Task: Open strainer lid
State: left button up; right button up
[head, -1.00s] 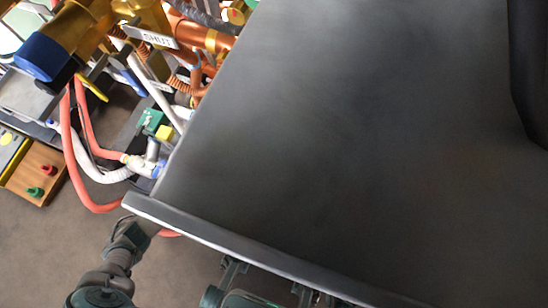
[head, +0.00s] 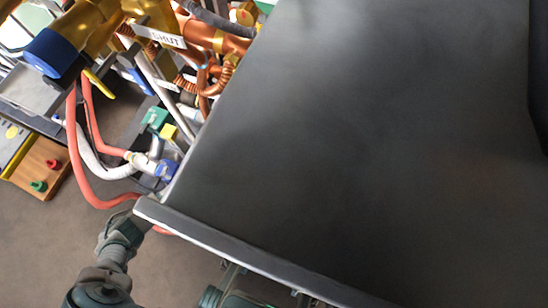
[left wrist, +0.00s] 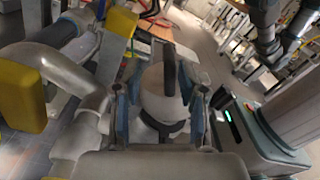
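In the left wrist view, my left gripper (left wrist: 160,85) has its two blue-grey fingers wide apart. A pale grey rounded body (left wrist: 155,88) with a dark upright bar (left wrist: 169,72) lies between or just beyond them; I cannot tell whether the fingers touch it or whether it is the strainer lid. In the head view, my left arm comes in at the lower left and its far end goes behind a large dark panel (head: 350,150), so the gripper is hidden there. I cannot clearly make out the strainer in the head view. My right gripper is not in view.
The dark panel fills most of the head view. At the upper left are copper pipes (head: 205,40), a blue-capped brass pipe (head: 50,52), red hoses (head: 80,160) and a wooden block (head: 40,168). A yellow block (left wrist: 22,97) is left in the wrist view.

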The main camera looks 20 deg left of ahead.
pick_arm(q)
jog(key=a, duration=0.8)
jog(key=shift+a+f, duration=0.1)
